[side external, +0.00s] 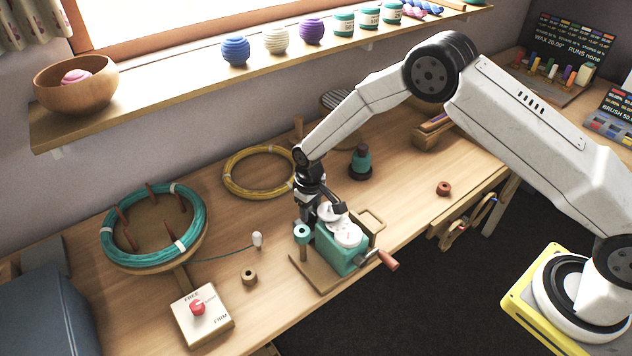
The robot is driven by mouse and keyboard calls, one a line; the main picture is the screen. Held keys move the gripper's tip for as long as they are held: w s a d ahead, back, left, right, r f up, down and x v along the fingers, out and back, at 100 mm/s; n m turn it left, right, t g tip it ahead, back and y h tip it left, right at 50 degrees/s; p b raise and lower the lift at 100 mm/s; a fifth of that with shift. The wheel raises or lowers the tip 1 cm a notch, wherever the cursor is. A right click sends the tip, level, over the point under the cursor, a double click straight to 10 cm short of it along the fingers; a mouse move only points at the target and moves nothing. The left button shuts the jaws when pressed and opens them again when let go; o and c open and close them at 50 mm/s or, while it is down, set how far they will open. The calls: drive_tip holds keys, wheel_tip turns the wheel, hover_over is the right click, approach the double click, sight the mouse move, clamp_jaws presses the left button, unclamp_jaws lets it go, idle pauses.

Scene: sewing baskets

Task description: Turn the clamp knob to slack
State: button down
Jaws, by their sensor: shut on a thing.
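A teal winding device (338,256) stands on a wooden base near the table's front edge. Two white round dials sit on its top, the front dial (348,236) in plain view and the rear dial (327,212) partly covered by my gripper. My gripper (328,207) points down at the rear dial and is shut on what appears to be the clamp knob there. The fingers hide the knob, so its setting cannot be read. A crank with a reddish handle (388,260) sticks out at the device's right.
A white box (218,328) with a red knob (197,307), marked FREE and FIRM, sits at front left.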

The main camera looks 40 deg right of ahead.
sight(310, 212)
drive_tip(key=n, duration=0.4)
drive_tip(key=shift+n, duration=0.3)
drive_tip(key=shift+a+n, duration=0.1)
drive_tip(key=shift+n, duration=1.9)
drive_tip(key=shift+c, duration=1.1)
unclamp_jaws()
drive_tip(key=shift+r, duration=0.15)
drive_tip(key=shift+r, duration=3.8)
